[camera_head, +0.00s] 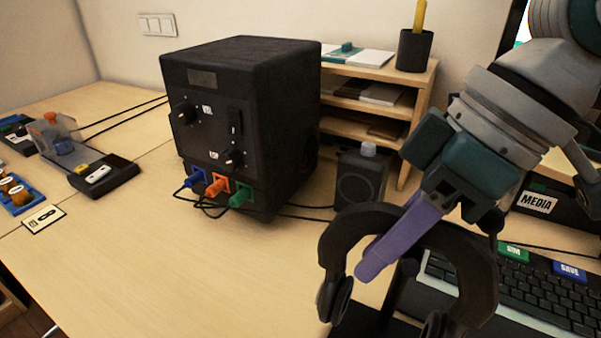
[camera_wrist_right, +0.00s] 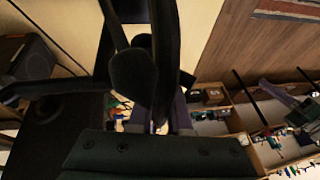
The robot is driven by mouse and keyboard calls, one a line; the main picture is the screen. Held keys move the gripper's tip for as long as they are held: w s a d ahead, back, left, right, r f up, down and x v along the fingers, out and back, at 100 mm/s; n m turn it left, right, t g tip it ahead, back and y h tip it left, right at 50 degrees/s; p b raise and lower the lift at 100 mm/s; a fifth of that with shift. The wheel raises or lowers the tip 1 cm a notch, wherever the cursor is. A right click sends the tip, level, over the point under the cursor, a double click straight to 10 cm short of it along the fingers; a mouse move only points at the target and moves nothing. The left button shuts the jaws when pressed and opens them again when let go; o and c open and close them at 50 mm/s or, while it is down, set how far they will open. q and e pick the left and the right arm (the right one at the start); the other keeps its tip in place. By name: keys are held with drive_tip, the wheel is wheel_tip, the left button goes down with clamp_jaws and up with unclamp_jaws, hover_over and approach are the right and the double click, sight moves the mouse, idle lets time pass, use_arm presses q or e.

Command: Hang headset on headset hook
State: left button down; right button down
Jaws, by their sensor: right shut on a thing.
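The black headset (camera_head: 335,240) is an arch with its ear cups hanging down, in the lower right of the head view. My right gripper (camera_head: 372,265), with purple fingers, is shut on its band and holds it above the desk. In the right wrist view the dark headset (camera_wrist_right: 165,60) crosses in front of the fingers. A dark upright post (camera_head: 398,285) on a flat black base shows behind and below the headset. It may be the headset hook, but the headset and gripper hide much of it. I cannot tell whether they touch. My left gripper is not in view.
A big black box (camera_head: 245,110) with coloured plugs stands at the centre. A keyboard (camera_head: 560,295) lies at the right. The desk's front middle (camera_head: 200,270) is clear.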

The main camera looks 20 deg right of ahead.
idle(0.4)
drive_tip(key=c, duration=0.8)
unclamp_jaws()
drive_tip(key=shift+d, duration=0.1)
drive_tip(key=p+v, duration=0.2)
drive_tip(key=v, duration=0.8)
drive_tip(key=s+a+m+t+p, duration=0.1)
drive_tip(key=s+a+t+p, duration=0.15)
drive_tip(key=a+p, duration=0.45)
drive_tip(key=s+d+m+g+h+p, duration=0.1)
drive_tip(key=s+d+m+h+p, duration=0.3)
drive_tip(key=s+d+m+p, duration=0.25)
drive_tip(key=shift+n, duration=0.95)
drive_tip(key=r+p, duration=2.4)
drive_tip(key=r, duration=0.1)
drive_tip(key=r+p, duration=1.2)
drive_tip(key=p, duration=0.1)
drive_tip(key=shift+s+a+r, duration=0.3)
drive_tip(key=shift+s+a, duration=0.05)
drive_tip(key=shift+a, duration=0.05)
